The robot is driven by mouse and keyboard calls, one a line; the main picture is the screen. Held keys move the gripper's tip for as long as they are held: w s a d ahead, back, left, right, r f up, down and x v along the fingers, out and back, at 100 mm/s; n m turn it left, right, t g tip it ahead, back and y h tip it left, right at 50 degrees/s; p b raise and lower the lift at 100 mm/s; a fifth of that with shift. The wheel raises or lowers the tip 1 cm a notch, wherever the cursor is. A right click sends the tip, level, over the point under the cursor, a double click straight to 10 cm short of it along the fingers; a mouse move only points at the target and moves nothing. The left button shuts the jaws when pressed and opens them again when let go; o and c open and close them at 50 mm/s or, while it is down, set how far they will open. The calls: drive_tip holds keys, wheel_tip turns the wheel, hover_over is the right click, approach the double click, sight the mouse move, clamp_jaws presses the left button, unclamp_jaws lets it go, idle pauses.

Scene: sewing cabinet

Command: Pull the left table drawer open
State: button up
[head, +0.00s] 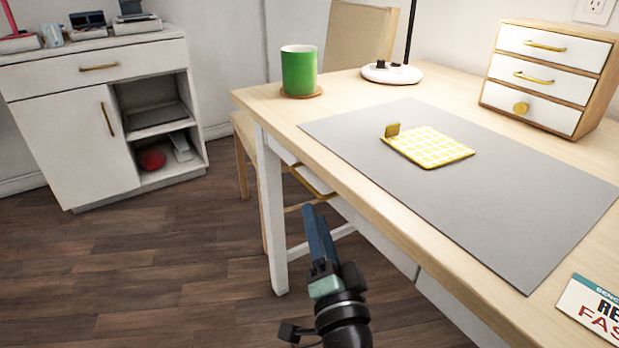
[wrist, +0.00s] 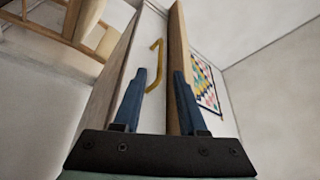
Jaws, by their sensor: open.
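The left table drawer (head: 283,152) is a white front under the wooden tabletop edge, and it looks closed. Its curved brass handle (head: 312,183) hangs on that front, partly under the table edge. In the wrist view the handle (wrist: 157,62) shows ahead between the fingers, nearer the left one, on the white drawer front (wrist: 128,68). My gripper (head: 314,213) has blue fingers and points up toward the handle from the near side. In the wrist view my gripper (wrist: 160,76) is open, with nothing held between the fingers. The exact gap to the handle cannot be told.
The wooden table (head: 270,113) carries a green mug (head: 299,72), a grey mat (head: 500,225), a yellow checked pad (head: 430,147) and a small drawer box (head: 538,80). A chair (head: 357,38) stands behind. A white cabinet (head: 70,135) is at left. The floor between is clear.

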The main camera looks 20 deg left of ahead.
sight(307, 183)
drive_tip(key=b+x, duration=0.1)
drive_tip(key=x, duration=0.8)
clamp_jaws()
idle(1.3)
